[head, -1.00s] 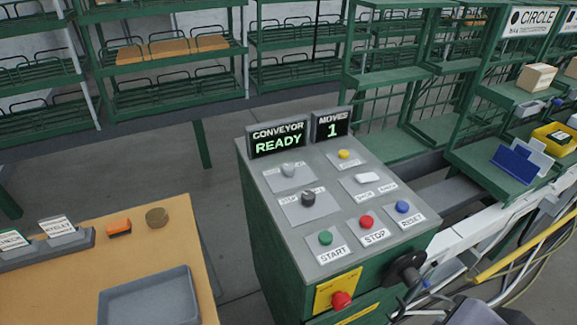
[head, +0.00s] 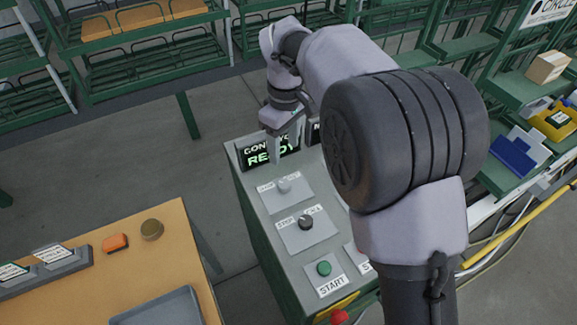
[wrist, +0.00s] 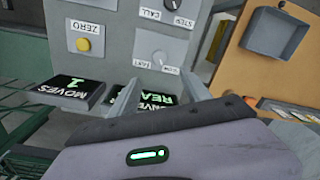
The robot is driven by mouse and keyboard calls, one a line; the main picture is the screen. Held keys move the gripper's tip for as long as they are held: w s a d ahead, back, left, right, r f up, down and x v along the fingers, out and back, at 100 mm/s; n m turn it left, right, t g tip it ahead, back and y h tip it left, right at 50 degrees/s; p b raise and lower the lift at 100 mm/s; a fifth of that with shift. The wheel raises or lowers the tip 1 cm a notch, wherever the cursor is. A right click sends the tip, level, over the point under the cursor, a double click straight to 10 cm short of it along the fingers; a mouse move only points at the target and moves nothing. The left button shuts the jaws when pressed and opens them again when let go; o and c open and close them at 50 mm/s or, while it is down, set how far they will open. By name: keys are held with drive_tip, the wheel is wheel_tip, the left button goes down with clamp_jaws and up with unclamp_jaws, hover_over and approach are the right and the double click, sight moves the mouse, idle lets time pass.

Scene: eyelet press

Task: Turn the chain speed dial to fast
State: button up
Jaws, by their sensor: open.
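The chain speed dial is a light grey knob (head: 284,186) on a pale plate near the back of the grey console top. It also shows in the wrist view (wrist: 160,59), between small labels that seem to read slow and fast. I cannot tell which way it points. My gripper (head: 283,150) is over the back edge of the console, in front of the conveyor display. In the wrist view its two fingers (wrist: 162,78) are apart and empty, with the dial just beyond the tips. No contact with the dial shows.
A black dial (head: 305,223) and a green START button (head: 324,268) sit nearer on the console. The conveyor display (head: 254,152) reads READY, partly covered; the moves display (wrist: 70,90) reads 1. A yellow button (wrist: 83,45) is beside the dial. My arm hides the console's right side.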

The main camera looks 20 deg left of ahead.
sight(283, 183)
drive_tip(key=f+b, duration=0.2)
drive_tip(key=f, duration=0.5)
drive_tip(key=f+b, duration=0.2)
drive_tip(key=f, duration=0.5)
drive_tip(key=shift+s+a, duration=0.15)
drive_tip(key=shift+s, duration=0.05)
clamp_jaws()
